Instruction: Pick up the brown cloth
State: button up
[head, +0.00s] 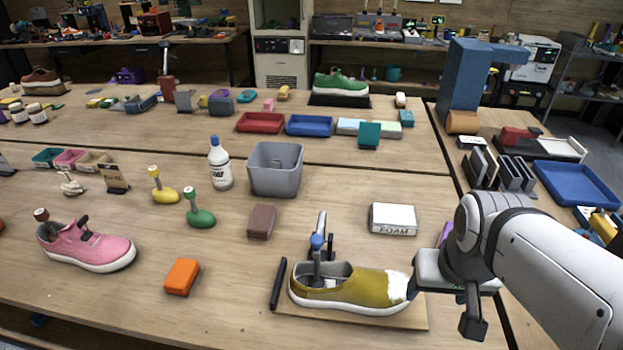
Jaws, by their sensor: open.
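A reddish-brown, block-shaped piece (262,221) lies on the table left of centre, between the grey bin and the mustard shoe. It is the likeliest brown cloth, but I cannot tell its material. A tan-brown rounded piece (462,122) also shows at the foot of the blue upright block at the back right. My gripper (441,304) is open at the lower right, beside the white-marked toe of the mustard shoe (355,287). It is well to the right of the reddish-brown piece and apart from it. I see nothing held between its fingers.
The mustard shoe sits on a wooden board (380,318) with a dark bar and a blue-topped post. The grey bin (275,169), white bottle (220,164), foam block (393,219), orange block (182,277), green-based tool (201,217) and pink shoe (87,246) stand around. Bare table surrounds the reddish-brown piece.

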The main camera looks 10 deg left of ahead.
aim_at(260, 225)
jog(key=z, duration=0.55)
jog(key=k, duration=1.15)
jog(key=u, duration=1.1)
jog(key=i, duration=1)
jog(key=u, duration=0.05)
